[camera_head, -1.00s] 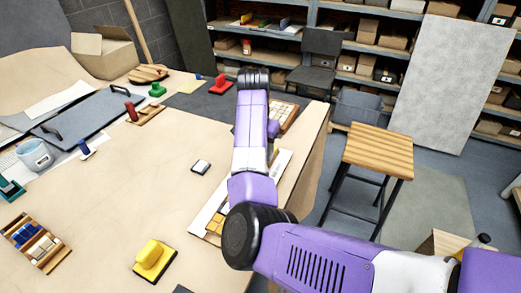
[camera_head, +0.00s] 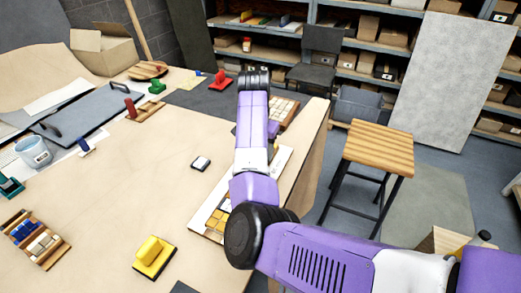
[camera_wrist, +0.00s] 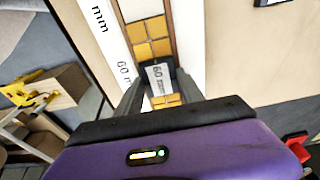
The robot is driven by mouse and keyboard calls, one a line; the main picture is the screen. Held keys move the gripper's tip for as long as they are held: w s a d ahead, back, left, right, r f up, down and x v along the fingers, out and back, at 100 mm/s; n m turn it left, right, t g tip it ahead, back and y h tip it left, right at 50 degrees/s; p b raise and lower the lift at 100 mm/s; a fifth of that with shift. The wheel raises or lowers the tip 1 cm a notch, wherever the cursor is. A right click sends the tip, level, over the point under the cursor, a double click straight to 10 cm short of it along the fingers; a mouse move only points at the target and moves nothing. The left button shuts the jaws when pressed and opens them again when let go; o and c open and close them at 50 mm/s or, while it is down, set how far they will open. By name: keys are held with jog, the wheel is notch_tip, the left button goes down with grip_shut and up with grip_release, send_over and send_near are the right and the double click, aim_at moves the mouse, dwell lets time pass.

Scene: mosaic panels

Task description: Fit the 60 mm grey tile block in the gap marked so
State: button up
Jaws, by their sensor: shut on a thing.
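The grey tile block (camera_wrist: 158,77), marked "60 mm", is between the fingers of my gripper (camera_wrist: 157,88) in the wrist view. The gripper is shut on it. The block is over or in the narrow channel of the mosaic panel, with orange and white tiles (camera_wrist: 150,38) beyond it and orange tiles nearer my wrist. I cannot tell whether it is seated. A white strip (camera_wrist: 122,48) beside the channel bears a "60 mm" mark level with the block. In the head view the panel (camera_head: 212,222) is partly hidden by my arm, and the gripper is hidden.
A small black and white item (camera_head: 201,163) lies left of the panel. A yellow-handled float (camera_head: 154,257) and a wooden rack of small blocks (camera_head: 36,240) are nearer the front. Another tiled panel (camera_head: 284,110) is farther back. The bench middle is mostly clear.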

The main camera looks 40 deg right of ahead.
jog(key=shift+f, duration=0.35)
jog(key=o, duration=1.5)
jog(key=shift+r, duration=0.15)
jog(key=r, duration=0.5)
jog(key=a+r+b, duration=0.1)
jog(key=r, duration=0.1)
jog(key=shift+s+r, duration=0.25)
